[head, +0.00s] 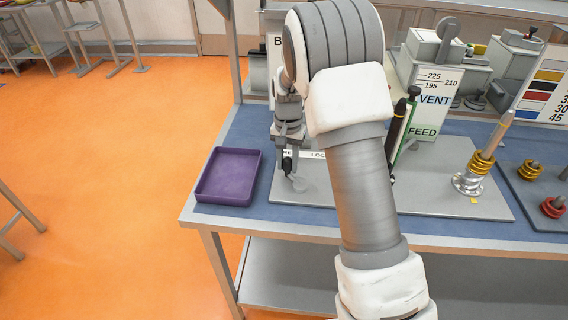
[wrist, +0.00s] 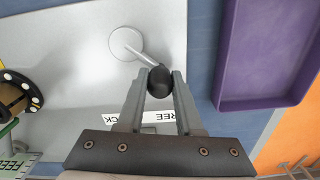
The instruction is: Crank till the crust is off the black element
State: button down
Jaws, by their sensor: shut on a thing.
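My gripper (wrist: 160,85) is shut on the black knob (wrist: 160,80) at the end of a thin metal lever (wrist: 138,56). The lever reaches to a pale round disc (wrist: 126,43) on the grey plate. In the head view my gripper (head: 288,152) is at the plate's left end, with the disc (head: 298,184) just below it. A black round flange with pale dots and a gold ring (wrist: 18,92) shows at the left edge of the wrist view. I cannot tell whether it is the black element, and no crust is plain. My arm hides the middle of the plate.
A purple tray (head: 210,199) stands left of the grey plate (head: 440,190). A post with gold rings (head: 474,180) rises at the plate's right end. Behind are a VENT and FEED sign (head: 432,105) and grey machinery (head: 435,50). A dark board (head: 525,195) holds ringed pegs.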

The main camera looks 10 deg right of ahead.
jog(key=m, duration=0.1)
jog(key=d+m, duration=0.1)
jog(key=m, duration=0.1)
jog(key=shift+w+d+r+p, duration=0.1)
jog(key=shift+w+d+p, duration=0.05)
jog(key=shift+w+p, duration=0.15)
jog(key=d+m, duration=0.1)
jog(key=m, duration=0.1)
jog(key=shift+d+m+p, duration=0.15)
jog(key=shift+m+p, duration=0.15)
jog(key=m, duration=0.1)
jog(key=d+m, duration=0.1)
jog(key=m, duration=0.1)
jog(key=shift+d+p, duration=0.25)
jog(key=shift+p, duration=0.15)
jog(key=shift+s+d+m, duration=0.2)
jog(key=shift+d+m, duration=0.25)
jog(key=shift+m, duration=0.65)
jog(key=c, duration=0.6)
grip_release()
